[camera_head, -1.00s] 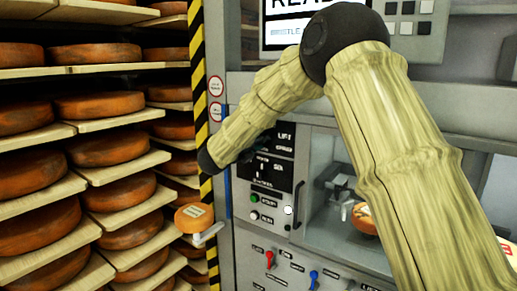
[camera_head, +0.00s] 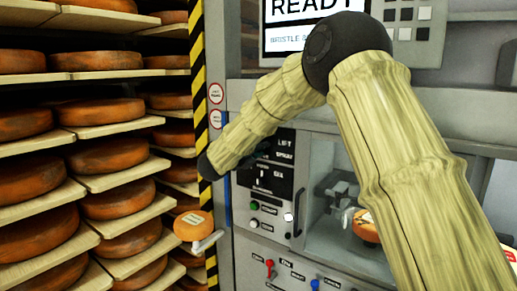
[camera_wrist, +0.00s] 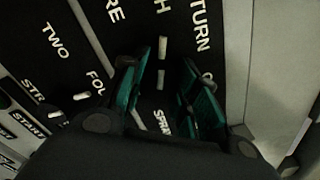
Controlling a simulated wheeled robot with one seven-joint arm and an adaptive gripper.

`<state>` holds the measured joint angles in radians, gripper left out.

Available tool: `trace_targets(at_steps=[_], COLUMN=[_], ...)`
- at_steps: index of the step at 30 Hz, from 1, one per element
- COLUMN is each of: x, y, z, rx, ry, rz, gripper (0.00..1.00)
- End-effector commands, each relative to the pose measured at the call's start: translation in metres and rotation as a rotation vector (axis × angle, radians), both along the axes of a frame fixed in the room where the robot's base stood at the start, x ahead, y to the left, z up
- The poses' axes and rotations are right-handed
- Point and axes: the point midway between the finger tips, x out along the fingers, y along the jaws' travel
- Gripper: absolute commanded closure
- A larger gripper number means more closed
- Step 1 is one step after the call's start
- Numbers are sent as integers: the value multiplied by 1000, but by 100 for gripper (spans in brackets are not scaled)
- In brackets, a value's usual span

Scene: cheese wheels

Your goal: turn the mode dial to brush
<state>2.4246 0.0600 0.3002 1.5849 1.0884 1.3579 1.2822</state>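The black control panel (camera_head: 262,180) is in the middle of the head view. The wrist view shows its white lettering up close, with TURN, TWO and a word ending in H readable. My gripper (camera_wrist: 163,75) has two dark fingers with teal pads, held apart at the panel face. Short white marks show on the black between and just beyond the fingers. The mode dial is black on black there, and I cannot tell its outline or whether the fingers touch it. In the head view my gripper (camera_head: 258,150) is small and partly hidden by my wrist.
A green button (camera_head: 254,206) and a white button sit below on the panel. A handle (camera_head: 299,209) and a glass-fronted chamber are to the right. Shelves of orange cheese wheels (camera_head: 110,155) fill the left. A screen (camera_head: 310,15) reading READY is above.

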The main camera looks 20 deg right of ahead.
Motion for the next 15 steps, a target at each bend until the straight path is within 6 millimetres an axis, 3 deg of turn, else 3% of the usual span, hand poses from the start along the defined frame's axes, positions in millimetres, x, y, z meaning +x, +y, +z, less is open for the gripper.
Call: trace_targets(at_steps=[8,15], x=[-12,-40], y=[17,51], z=[1,1], rx=[-1,-1], ry=[-1,1], rz=[3,2], gripper=[47,47])
